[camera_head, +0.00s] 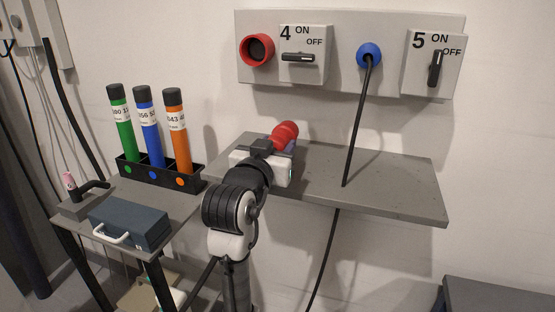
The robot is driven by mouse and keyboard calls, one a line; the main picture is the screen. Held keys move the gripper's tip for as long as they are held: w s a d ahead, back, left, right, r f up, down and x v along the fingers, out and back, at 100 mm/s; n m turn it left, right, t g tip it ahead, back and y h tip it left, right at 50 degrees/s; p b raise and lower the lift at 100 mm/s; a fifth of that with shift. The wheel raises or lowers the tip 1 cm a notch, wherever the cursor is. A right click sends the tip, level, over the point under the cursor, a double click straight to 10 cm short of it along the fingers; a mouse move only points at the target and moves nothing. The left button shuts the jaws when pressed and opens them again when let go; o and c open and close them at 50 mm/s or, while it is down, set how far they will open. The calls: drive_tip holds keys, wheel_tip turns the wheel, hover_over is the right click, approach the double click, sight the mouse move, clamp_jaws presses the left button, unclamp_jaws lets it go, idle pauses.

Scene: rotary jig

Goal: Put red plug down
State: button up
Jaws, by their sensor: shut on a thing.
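The red plug (286,132) is at the far side of my gripper (282,146), over the grey wall shelf (390,180). My gripper is shut on the plug, and the wrist hides its lower part. I cannot tell whether the plug touches the shelf. The red socket (257,49) on the wall panel above is empty.
A blue plug (369,56) sits in the panel, its black cable (356,125) passing down by the shelf. Switches 4 (299,57) and 5 (436,68) are beside the sockets. At left, a side table holds tubes in a black rack (160,177) and a dark box (129,222). The shelf's right part is clear.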

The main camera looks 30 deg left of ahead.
drive_tip(key=shift+f, duration=1.55)
drive_tip(key=shift+f, duration=0.1)
drive_tip(key=shift+f, duration=0.15)
drive_tip(key=o, duration=1.2)
